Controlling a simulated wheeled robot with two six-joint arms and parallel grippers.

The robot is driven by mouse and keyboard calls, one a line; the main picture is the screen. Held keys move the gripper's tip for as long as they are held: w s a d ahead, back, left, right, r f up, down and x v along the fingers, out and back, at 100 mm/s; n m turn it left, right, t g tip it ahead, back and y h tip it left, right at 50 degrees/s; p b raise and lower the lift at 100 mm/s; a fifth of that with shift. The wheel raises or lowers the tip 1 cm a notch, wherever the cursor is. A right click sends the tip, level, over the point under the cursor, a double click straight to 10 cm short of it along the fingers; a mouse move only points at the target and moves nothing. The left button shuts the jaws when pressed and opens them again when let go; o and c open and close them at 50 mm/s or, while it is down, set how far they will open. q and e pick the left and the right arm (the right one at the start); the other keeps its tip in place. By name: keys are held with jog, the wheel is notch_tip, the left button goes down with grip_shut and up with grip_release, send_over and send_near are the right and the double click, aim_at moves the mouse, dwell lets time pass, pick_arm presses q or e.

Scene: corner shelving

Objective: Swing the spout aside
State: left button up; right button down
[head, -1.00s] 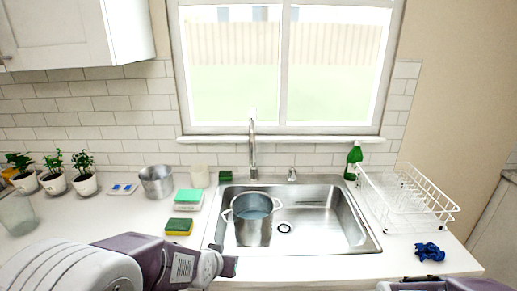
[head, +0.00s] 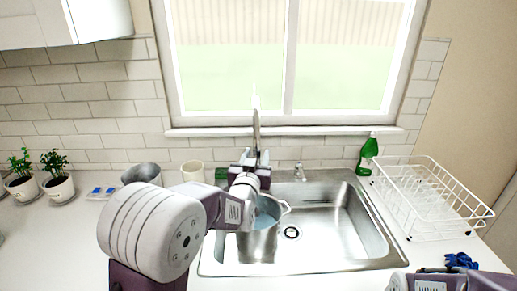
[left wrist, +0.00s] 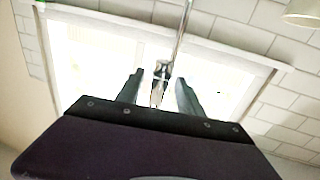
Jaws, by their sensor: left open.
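The steel faucet spout (head: 257,128) rises behind the sink in front of the window. My left gripper (head: 254,157) is open at the lower part of the spout in the head view, its fingers pointing up and away. In the left wrist view the spout (left wrist: 160,85) shows between the two spread fingers of the left gripper (left wrist: 158,85); I cannot tell whether either finger touches it. The faucet's base is hidden behind the gripper. My right arm shows only at the lower right; its gripper's jaws are unclear.
A steel pot (head: 259,245) with water stands in the sink (head: 345,225), partly hidden by my left arm. A green bottle (head: 368,155) and white dish rack (head: 425,200) are at right. A blue cloth (head: 461,260) lies in front. Plants (head: 57,180) stand at left.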

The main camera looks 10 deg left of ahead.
pick_arm(q)
jog(key=shift+w+r, duration=0.1)
jog(key=shift+w, duration=1.3)
jog(key=shift+a, duration=0.1)
jog(key=shift+c, duration=0.3)
jog(key=shift+w, duration=0.1)
grip_shut()
